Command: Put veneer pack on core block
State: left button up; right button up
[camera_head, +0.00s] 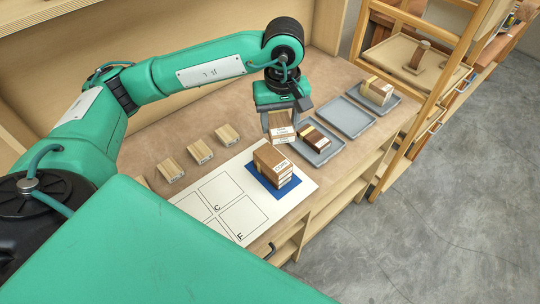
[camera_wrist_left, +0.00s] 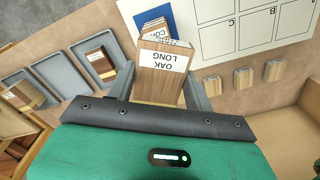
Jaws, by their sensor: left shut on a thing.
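My left gripper (camera_head: 283,113) is shut on a light wooden veneer pack (camera_head: 282,131). In the left wrist view the pack (camera_wrist_left: 158,87) stands between the fingers with a white label reading "OAK LONG". The core block (camera_head: 273,164), a brown block with white labels, sits on a blue square at the sheet's far right corner. It also shows in the wrist view (camera_wrist_left: 155,26), partly hidden behind the held pack. In the head view the held pack is just beyond the core block, and appears above the bench. My right gripper is not in view.
Three grey trays line the bench's right part: one with a dark-and-light pack (camera_head: 315,138), an empty one (camera_head: 349,117), one with a pale pack (camera_head: 377,92). A white sheet (camera_head: 200,212) has lettered squares. A wooden rack (camera_head: 405,50) stands right.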

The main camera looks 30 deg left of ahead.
pick_arm(q)
jog(key=r+n, duration=0.3)
jog(key=w+a+r+n+b, duration=0.1)
jog(key=r+n, duration=0.1)
jog(key=shift+w, duration=0.1)
jog(key=shift+a+r+n, duration=0.15)
jog(key=shift+r+n, duration=0.25)
jog(key=p, duration=0.3)
send_over(276, 161)
notch_tip(276, 161, down, 15)
jog(key=shift+f, duration=0.2)
jog(key=shift+f+p, duration=0.75)
jog(key=shift+f, duration=1.6)
jog(key=o, duration=1)
jog(key=shift+c, duration=0.2)
jog(key=shift+o, duration=0.2)
